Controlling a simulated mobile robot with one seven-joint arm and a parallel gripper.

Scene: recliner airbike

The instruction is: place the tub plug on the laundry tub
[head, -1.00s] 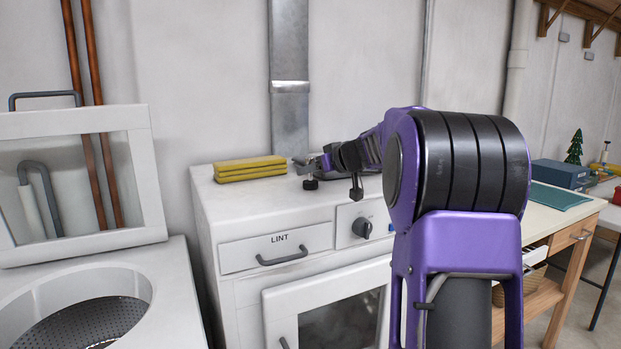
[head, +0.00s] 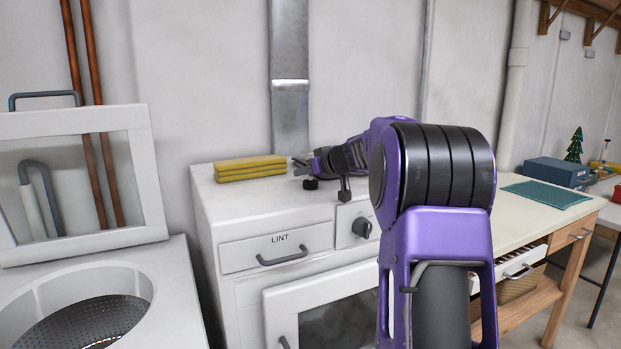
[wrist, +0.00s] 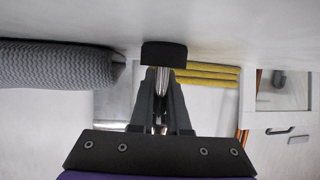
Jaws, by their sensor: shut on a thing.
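My gripper (head: 303,165) is over the top of the white dryer (head: 225,200), near its back. In the wrist view, which looks upside down, its two fingers (wrist: 160,85) are shut on the metal stem of the tub plug. The black plug head (wrist: 164,53) sticks out beyond the fingertips. In the head view the plug (head: 311,184) is a small dark shape under the gripper, close to the dryer top; I cannot tell whether it touches. I cannot make out a laundry tub for certain in either view.
Folded yellow cloths (head: 250,168) lie left of my gripper. A grey patterned roll (wrist: 55,66) shows in the wrist view. A washer (head: 180,285) with an open drum and raised lid (head: 146,190) stands at left. A wooden workbench (head: 520,210) stands at right.

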